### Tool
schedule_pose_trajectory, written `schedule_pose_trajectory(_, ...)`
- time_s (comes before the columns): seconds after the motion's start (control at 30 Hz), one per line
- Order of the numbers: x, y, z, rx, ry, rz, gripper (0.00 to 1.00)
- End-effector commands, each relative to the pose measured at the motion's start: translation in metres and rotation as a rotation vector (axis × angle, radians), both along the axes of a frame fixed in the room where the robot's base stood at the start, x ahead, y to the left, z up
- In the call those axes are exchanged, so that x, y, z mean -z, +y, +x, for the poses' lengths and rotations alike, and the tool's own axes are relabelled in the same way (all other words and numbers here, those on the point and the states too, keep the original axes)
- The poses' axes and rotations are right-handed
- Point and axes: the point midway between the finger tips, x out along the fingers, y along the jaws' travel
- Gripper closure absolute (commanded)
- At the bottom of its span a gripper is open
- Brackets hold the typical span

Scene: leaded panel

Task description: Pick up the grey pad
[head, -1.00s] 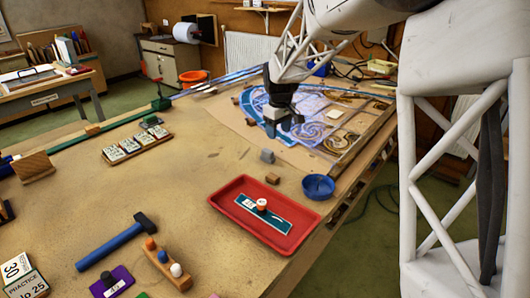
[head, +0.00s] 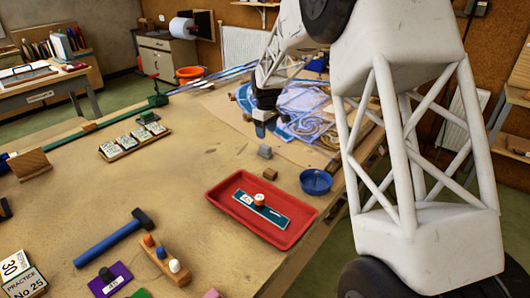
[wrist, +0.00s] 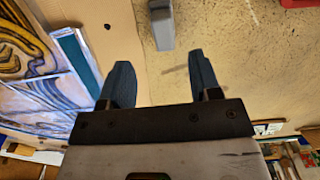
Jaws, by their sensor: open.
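The grey pad (head: 265,151) is a small block on the brown bench, between the leaded panel (head: 305,105) and the red tray (head: 222,197). My gripper (head: 262,128) is just beyond it in the head view, pointing down. In the wrist view my gripper (wrist: 160,68) is open, with nothing between its two dark fingers. The grey pad (wrist: 162,25) shows there at the top, ahead of the fingertips and roughly in line with the gap. I see no contact with the pad.
A blue bowl (head: 316,181) and a small brown block (head: 272,175) are close to the red tray, which holds a teal strip with an orange-and-white knob. A hammer (head: 115,238) and a rack of cards (head: 132,141) are further left. The bench around the pad is mostly clear.

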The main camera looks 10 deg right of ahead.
Motion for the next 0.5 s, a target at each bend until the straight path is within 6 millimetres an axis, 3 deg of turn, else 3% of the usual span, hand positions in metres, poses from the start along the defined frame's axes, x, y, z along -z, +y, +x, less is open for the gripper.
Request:
schedule_pose_trajectory(0.3, 0.022, 0.0, 0.0, 0.0, 0.001, 0.0, 0.43)
schedule_pose_trajectory(0.5, 0.025, 0.0, 0.0, 0.0, 0.0, 0.0, 0.43)
